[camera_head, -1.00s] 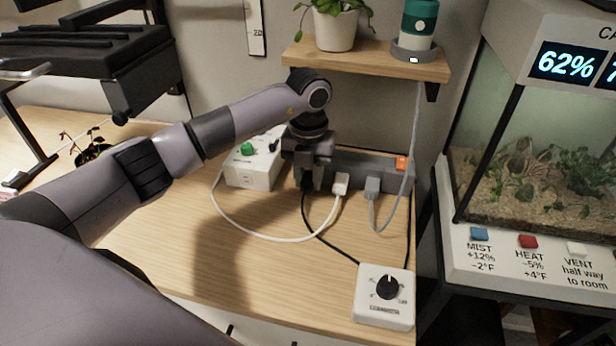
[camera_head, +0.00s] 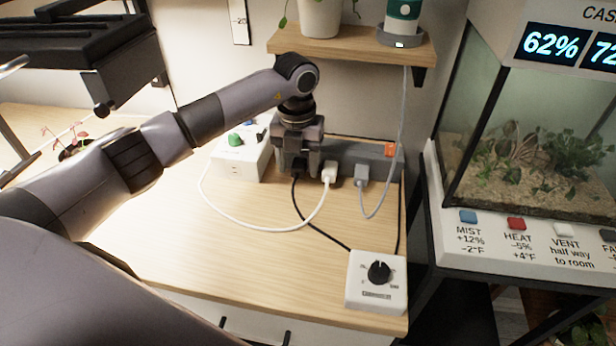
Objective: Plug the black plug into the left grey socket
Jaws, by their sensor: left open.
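The black plug (camera_head: 298,172) is at the left end of the grey power strip (camera_head: 376,163), with its black cable (camera_head: 317,226) running down to the right. My left gripper (camera_head: 298,168) is open, pointing down, with its fingers around or just above the plug. The left grey socket is hidden behind the gripper and plug, so I cannot tell how deep the plug sits. My right gripper is not in view.
A white plug (camera_head: 329,174) and a grey plug (camera_head: 361,176) sit close to the right. A white box with a green knob (camera_head: 235,140) stands left. A white dial box (camera_head: 377,281) lies in front. The wooden shelf (camera_head: 350,47) overhangs behind.

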